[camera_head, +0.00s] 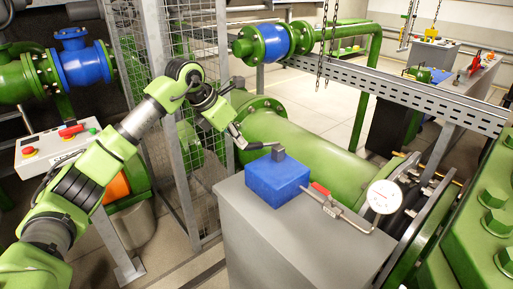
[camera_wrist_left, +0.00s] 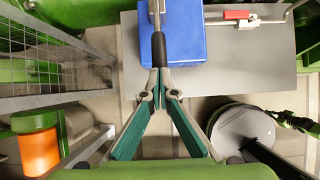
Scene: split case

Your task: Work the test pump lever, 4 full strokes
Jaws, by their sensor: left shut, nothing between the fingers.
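The test pump is a blue block (camera_head: 272,180) on a grey pedestal (camera_head: 290,235). A small dark grey bracket (camera_head: 278,154) stands on its top. The lever (camera_head: 264,145) runs left from it, with a black grip at its end. In the left wrist view, the black grip (camera_wrist_left: 158,48) points at my fingertips, over the edge of the blue block (camera_wrist_left: 188,35). My left gripper (camera_head: 239,138) is shut and empty, with its tips (camera_wrist_left: 160,88) at the end of the grip. Whether they touch it I cannot tell. My right gripper is not in view.
A red-handled valve (camera_head: 321,190) and a pressure gauge (camera_head: 384,196) sit right of the block. A large green pipe (camera_head: 310,145) lies behind the pedestal. A wire mesh fence (camera_head: 190,120) stands close to my left arm. A button panel (camera_head: 60,142) is at left.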

